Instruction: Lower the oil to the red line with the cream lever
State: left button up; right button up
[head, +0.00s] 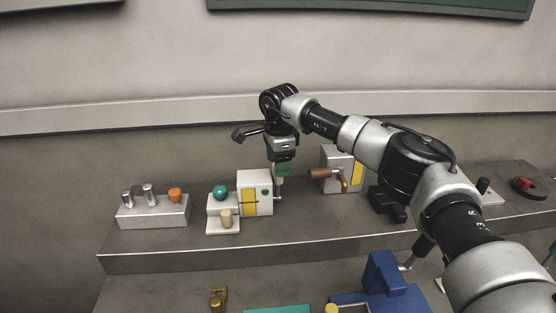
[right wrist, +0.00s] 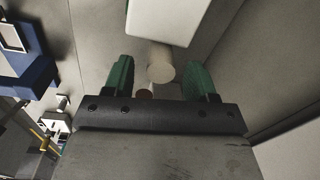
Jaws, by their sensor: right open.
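The white box (head: 262,181) with a yellow oil window (head: 249,202) stands on the shelf, left of centre in the head view. The window shows thin dark lines; I cannot make out the red line's colour or the exact oil level. The cream lever (right wrist: 160,66) shows its round end in the right wrist view, between the green fingers and close to the white box (right wrist: 168,18). My right gripper (head: 281,163) points down above the box's right side, open around the lever's end; contact is not visible. My left gripper is not in view.
A grey box (head: 330,157) with a brown handle (head: 320,173) stands just right of the gripper. A teal ball (head: 220,192) and tan knob (head: 226,216) are left. A grey block (head: 153,212) with several knobs stands farther left. Blue fixtures (head: 384,272) are below the shelf.

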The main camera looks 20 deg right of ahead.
grip_shut()
jog(key=shift+s+f+t+b, duration=0.3)
jog(key=shift+t+b, duration=0.1)
jog(key=shift+b, duration=0.3)
jog(key=b, duration=0.1)
jog(key=s+t+b, duration=0.1)
jog(key=shift+s+a+f+h+b, duration=0.2)
jog(key=shift+s+a+h+b, duration=0.05)
jog(key=shift+a+h+b, duration=0.05)
jog(key=shift+s+a+r+t+b, duration=0.2)
jog(key=shift+s+t+b, duration=0.25)
jog(key=shift+t, duration=0.15)
jog(key=shift+w, duration=0.1)
grip_release()
